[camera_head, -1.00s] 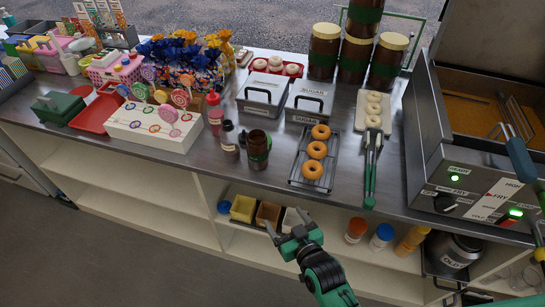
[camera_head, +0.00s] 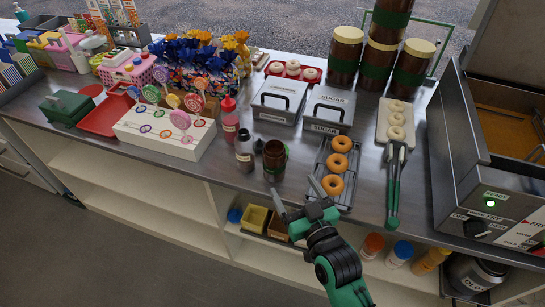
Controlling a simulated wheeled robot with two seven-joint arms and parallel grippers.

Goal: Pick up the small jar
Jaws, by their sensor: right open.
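The small jar (camera_head: 274,161) is brown with a green label and stands upright near the front edge of the metal counter. It has no lid that I can see. My right gripper (camera_head: 297,190) is open and empty, with its two fingers pointing toward the counter. Its fingertips are just in front of the jar and a little to its right in the picture. I cannot tell whether a finger touches the jar. My left gripper is not in view.
A dark bottle (camera_head: 244,150) stands close left of the jar, with a red squeeze bottle (camera_head: 230,120) behind. A rack (camera_head: 323,163) of doughnuts lies to the right, beside green-handled tongs (camera_head: 394,190). Large lidded jars (camera_head: 346,55) stand behind. Shelves (camera_head: 150,210) lie below the counter edge.

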